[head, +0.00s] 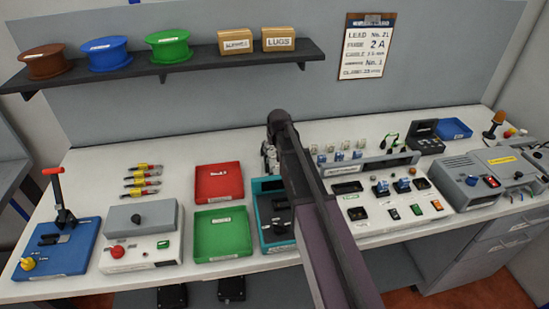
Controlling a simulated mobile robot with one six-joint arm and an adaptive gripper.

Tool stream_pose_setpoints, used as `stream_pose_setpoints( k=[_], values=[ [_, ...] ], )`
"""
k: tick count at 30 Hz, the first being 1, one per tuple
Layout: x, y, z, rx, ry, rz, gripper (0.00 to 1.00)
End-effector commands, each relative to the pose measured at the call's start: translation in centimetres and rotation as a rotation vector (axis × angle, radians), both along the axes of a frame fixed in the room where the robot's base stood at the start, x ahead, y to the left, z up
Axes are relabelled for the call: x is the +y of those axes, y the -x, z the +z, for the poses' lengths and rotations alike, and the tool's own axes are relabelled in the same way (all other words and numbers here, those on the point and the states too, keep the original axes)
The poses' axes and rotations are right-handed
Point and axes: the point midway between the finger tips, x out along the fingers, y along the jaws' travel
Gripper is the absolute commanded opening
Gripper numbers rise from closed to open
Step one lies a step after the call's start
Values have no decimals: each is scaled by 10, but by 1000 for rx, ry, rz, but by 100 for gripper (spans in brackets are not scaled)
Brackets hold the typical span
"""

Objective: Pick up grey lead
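I cannot make out a grey lead for certain in the head view. A dark and green cable-like item (390,141) lies at the back right of the bench, too small to tell its parts. My arm crosses the middle of the picture and hides part of the bench. My gripper (269,158) shows only as a small grey piece left of the arm, above the back of the teal device (268,186). I cannot tell whether its fingers are open or hold anything.
A red tray (219,197) and green tray (220,249) lie left of the arm. Several yellow-red items (143,181), a grey-lidded unit (140,240) and a blue lever press (56,262) stand further left. A white control panel (405,226) and grey machine (462,194) stand right.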

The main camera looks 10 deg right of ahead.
Motion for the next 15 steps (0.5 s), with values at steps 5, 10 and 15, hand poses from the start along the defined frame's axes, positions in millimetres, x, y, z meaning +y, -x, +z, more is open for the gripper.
stream_pose_setpoints(
  k=[5,10,15],
  values=[
    [0,0,0,1,0,0,23],
    [0,0,0,1,0,0,23],
    [0,0,2,1,0,0,23]
  ],
)
